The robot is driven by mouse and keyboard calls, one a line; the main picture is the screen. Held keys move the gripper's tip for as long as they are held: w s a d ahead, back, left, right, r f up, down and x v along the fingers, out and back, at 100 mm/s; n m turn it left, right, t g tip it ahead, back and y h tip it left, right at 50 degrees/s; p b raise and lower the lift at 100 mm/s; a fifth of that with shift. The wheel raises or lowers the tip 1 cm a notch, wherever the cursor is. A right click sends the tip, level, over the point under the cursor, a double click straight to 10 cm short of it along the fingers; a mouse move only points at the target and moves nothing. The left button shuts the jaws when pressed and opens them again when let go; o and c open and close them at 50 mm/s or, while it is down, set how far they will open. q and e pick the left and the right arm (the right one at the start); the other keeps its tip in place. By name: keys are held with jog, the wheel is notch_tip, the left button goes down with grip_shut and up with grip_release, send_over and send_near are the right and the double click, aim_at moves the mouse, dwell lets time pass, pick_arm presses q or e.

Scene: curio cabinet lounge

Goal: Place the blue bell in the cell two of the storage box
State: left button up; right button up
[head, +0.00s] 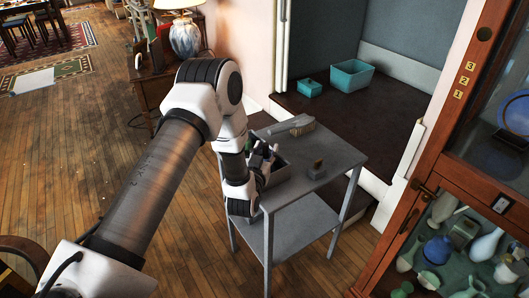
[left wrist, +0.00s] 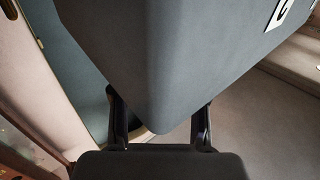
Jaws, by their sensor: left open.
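In the left wrist view, a grey box corner (left wrist: 150,60) with part of a white label (left wrist: 288,12) fills the upper middle. My left gripper's two dark fingers (left wrist: 160,118) are apart, one on each side of that corner; I cannot tell whether they touch it. No bell shows between the fingers. I cannot make out a blue bell for certain in either view. The box's cells are mostly hidden. My right gripper is not in view.
The cart top (head: 338,158) also carries a brush-like object (head: 292,127) and a small dark block-like item (head: 317,170). A wooden cabinet (head: 452,112) with ornaments stands at right. Teal bins (head: 351,75) lie in the alcove. A lamp (head: 185,37) stands at the back left.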

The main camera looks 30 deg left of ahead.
pick_arm(q)
jog(key=b+v, duration=0.1)
jog(key=v, duration=1.1)
jog(key=shift+r, duration=0.2)
